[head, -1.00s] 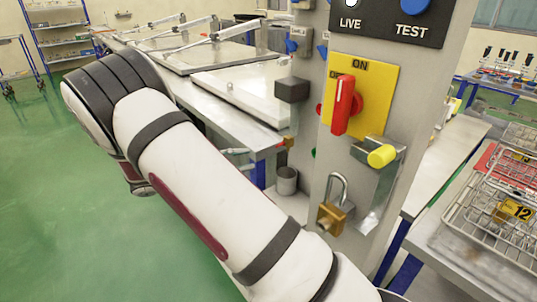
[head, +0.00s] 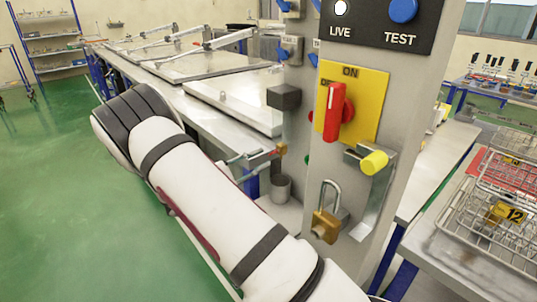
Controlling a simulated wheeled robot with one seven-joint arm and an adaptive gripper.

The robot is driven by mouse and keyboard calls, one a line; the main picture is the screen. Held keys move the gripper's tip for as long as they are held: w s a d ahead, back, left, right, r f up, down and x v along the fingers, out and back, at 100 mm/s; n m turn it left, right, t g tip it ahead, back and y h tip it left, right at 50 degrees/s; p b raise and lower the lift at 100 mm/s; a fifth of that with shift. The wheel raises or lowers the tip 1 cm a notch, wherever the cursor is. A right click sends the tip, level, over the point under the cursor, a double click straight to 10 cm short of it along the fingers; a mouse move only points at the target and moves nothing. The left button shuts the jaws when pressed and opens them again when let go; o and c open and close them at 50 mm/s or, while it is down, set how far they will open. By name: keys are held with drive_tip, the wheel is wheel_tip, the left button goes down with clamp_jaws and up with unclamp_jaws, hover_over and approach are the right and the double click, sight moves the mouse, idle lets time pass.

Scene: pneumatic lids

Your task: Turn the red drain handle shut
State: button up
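A small brass valve (head: 281,148) sits low at the left side of the grey panel post, below a dark box. A small red part (head: 271,153) beside it, at the bench edge, may be the drain handle; it is too small to tell how it is turned. A larger red rotary handle (head: 335,110) on a yellow ON plate (head: 362,100) stands near upright on the post's front. My arm crosses the lower left and middle. My gripper is not in view, so its hold on anything is hidden.
The grey post (head: 405,130) carries an open-shackled brass padlock (head: 326,226) and a yellow-ended latch (head: 374,163). Benches with lidded tanks (head: 235,100) run behind my arm. A grey cup (head: 280,187) stands below the valve. Wire baskets (head: 490,225) are at right. Green floor is clear at left.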

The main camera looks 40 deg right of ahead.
sight(274, 153)
drive_tip(key=shift+x, duration=1.7)
clamp_jaws()
drive_tip(key=shift+n, duration=0.3)
drive_tip(key=shift+s+n+t+p, duration=0.15)
drive_tip(key=shift+n+t+p, duration=1.5)
drive_tip(key=shift+n, duration=2.5)
drive_tip(key=shift+s+n+t+p, duration=0.1)
drive_tip(key=shift+n+t+p, duration=1)
drive_tip(key=shift+n+t, duration=2.1)
drive_tip(key=shift+s+n+t+p, duration=0.15)
drive_tip(key=shift+n+t+p, duration=1.05)
drive_tip(key=shift+n, duration=3.85)
drive_tip(key=shift+f+y, duration=0.1)
drive_tip(key=shift+y, duration=0.3)
